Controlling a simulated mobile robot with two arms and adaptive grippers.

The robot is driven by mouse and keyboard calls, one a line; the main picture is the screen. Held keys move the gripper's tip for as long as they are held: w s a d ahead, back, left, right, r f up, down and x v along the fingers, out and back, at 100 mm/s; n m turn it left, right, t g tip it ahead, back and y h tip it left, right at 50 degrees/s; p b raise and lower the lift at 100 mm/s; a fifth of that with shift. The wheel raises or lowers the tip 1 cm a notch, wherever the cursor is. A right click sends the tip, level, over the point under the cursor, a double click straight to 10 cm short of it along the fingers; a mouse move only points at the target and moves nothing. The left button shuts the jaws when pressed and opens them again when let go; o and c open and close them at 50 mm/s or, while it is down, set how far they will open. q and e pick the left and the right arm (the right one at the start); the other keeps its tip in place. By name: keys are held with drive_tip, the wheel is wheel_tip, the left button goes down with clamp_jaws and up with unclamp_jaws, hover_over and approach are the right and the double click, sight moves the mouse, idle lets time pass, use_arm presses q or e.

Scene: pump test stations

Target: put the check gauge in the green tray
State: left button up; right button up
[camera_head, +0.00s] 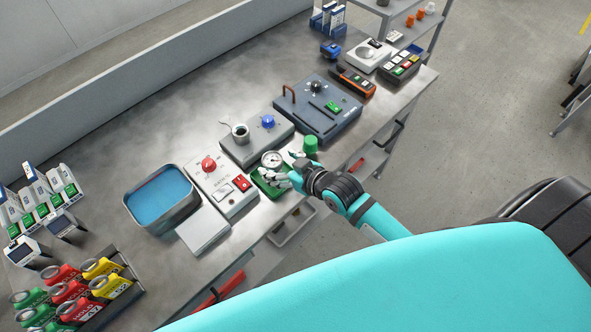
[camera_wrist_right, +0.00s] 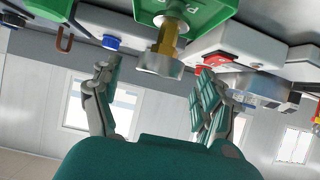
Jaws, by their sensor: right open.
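The check gauge (camera_head: 271,159) has a round white dial facing up and sits at the far edge of the green tray (camera_head: 268,186) on the bench. In the right wrist view the gauge (camera_wrist_right: 160,64) shows its steel case and brass stem, with the stem end against the green tray (camera_wrist_right: 208,12). My right gripper (camera_head: 284,172) is open beside the gauge, over the tray. In the wrist view its two fingers (camera_wrist_right: 158,92) are spread apart, with the gauge beyond them and a gap to each side. My left gripper is not in view.
Test units with a red knob (camera_head: 208,164) and a blue knob (camera_head: 267,121) stand behind the tray. A blue-lined bin (camera_head: 160,200) is to the left. The bench's front edge is near.

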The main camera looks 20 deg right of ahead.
drive_tip(key=v, duration=0.8)
drive_tip(key=shift+b, duration=0.3)
